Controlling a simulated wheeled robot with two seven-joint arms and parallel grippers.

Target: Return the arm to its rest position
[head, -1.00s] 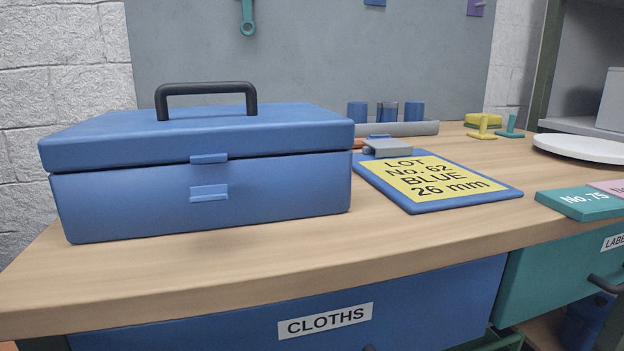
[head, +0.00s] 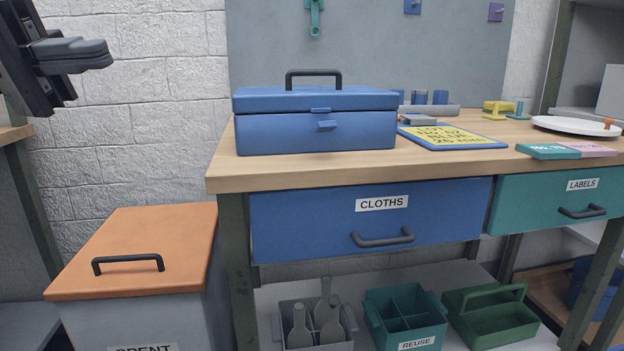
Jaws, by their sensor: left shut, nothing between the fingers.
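My left gripper (head: 88,55) is at the upper left of the head view, raised in front of the white brick wall. Its dark fingers lie together, with nothing between them. It is well to the left of the workbench (head: 225,172) and apart from everything on it. My right gripper is out of view.
A closed blue toolbox (head: 315,131) stands on the bench beside a blue clipboard (head: 450,140). The CLOTHS drawer (head: 325,222) and LABELS drawer (head: 535,203) look shut. An orange-lidded bin (head: 140,240) stands left of the bench. Green totes (head: 405,325) sit below.

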